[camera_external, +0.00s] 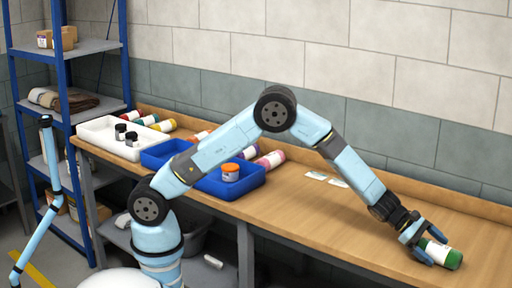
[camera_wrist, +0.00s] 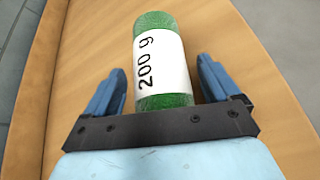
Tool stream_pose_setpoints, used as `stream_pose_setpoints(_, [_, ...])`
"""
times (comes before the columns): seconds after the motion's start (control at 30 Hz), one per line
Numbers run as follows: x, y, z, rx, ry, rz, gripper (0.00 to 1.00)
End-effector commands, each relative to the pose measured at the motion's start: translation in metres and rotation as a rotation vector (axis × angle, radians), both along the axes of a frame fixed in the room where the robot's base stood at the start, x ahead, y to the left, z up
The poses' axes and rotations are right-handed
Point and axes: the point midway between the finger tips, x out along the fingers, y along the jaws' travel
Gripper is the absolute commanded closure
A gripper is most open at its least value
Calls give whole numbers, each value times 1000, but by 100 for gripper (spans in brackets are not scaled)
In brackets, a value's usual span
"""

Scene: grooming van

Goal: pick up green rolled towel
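The green rolled towel (camera_external: 453,260) lies on its side on the wooden worktop at the far right. It is a green cylinder with a white band. In the wrist view the towel (camera_wrist: 155,22) lies between my fingers, and its white band reads "200 g". My gripper (camera_external: 429,246) is open at the towel's left end. In the wrist view my gripper (camera_wrist: 160,70) has one finger on each side of the towel, with a gap showing on both sides. The towel's near end is partly hidden by the gripper's dark crossbar.
The wooden worktop (camera_external: 330,215) is clear around the towel, with a low ledge along the wall. Two white cards (camera_external: 338,183) lie mid-bench. Blue trays (camera_external: 222,190), an orange-labelled jar (camera_external: 230,172), a white tray (camera_external: 97,135) and several coloured rolls stand further left. A blue-post shelf (camera_external: 65,100) is far left.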

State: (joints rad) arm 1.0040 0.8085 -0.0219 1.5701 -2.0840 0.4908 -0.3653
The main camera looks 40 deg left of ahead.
Motion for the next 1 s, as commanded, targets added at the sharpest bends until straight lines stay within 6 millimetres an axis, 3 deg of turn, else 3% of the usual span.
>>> stream_pose_setpoints(0.07, [0, 0, 0, 0, 0, 0, 19])
stream_pose_setpoints(0.53, [0, 0, 0, 0, 0, 0, 64])
stream_pose_setpoints(0.83, [0, 0, 3, -1, 0, 0, 65])
stream_pose_setpoints(1.0, [1, 0, 20, -3, -1, 1, 65])
